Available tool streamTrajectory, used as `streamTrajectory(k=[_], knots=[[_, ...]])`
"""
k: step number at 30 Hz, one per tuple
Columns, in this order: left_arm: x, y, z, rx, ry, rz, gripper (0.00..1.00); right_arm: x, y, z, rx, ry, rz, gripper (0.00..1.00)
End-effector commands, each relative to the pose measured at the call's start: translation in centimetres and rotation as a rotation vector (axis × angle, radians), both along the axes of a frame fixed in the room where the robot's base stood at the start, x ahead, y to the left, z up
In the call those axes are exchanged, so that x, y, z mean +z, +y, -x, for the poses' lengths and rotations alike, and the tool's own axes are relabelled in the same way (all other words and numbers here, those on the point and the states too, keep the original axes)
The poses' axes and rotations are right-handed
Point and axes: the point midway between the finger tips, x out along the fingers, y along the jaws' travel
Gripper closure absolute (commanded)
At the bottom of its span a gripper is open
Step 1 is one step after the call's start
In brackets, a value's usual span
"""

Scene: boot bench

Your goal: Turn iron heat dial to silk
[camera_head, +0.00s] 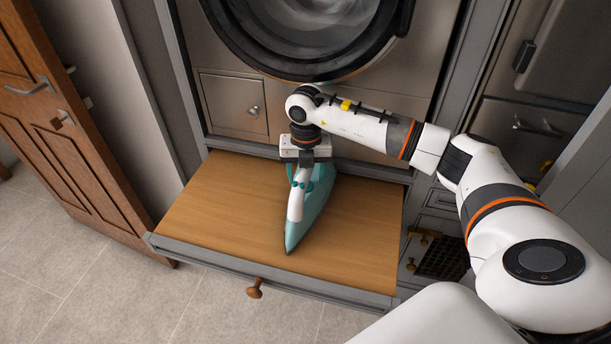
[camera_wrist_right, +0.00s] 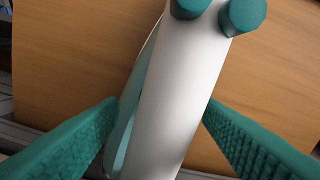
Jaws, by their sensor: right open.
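A teal and white iron (camera_head: 305,224) rests on a wooden pull-out board, its pointed tip toward the board's front edge. My right gripper (camera_head: 303,166) is over the rear part of the iron. In the right wrist view, its two ridged teal fingers (camera_wrist_right: 160,112) are open, one on each side of the iron's white handle (camera_wrist_right: 180,85). They appear apart from the handle. Two teal knobs (camera_wrist_right: 216,10) stand on the handle at the top of that view. I cannot tell which part is the heat dial or read any setting. My left gripper is not in view.
The wooden board (camera_head: 215,215) is bare on both sides of the iron and has a front knob (camera_head: 255,288). A round-doored washing machine (camera_head: 310,40) stands behind it. A wooden door (camera_head: 70,130) is at left. A dark grid (camera_head: 442,262) is at right.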

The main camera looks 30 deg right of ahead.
Motion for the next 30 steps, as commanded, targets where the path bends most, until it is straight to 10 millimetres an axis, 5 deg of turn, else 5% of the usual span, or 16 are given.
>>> streamTrajectory(k=[4, 14, 22, 30], knots=[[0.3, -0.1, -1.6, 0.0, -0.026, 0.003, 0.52, -1.3, 0.0, 0.0, 0.0, 0.001, -0.001, 0.42], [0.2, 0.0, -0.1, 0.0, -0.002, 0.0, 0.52, -1.7, 0.0, 0.0, 0.0, 0.0, 0.0, 0.42], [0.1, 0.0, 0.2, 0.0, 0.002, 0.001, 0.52, -1.7, 0.0, 0.0, 0.0, 0.0, 0.0, 0.84], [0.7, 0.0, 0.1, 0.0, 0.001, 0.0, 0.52, -1.5, 0.1, -0.1, -0.146, -0.001, -0.001, 0.86]])
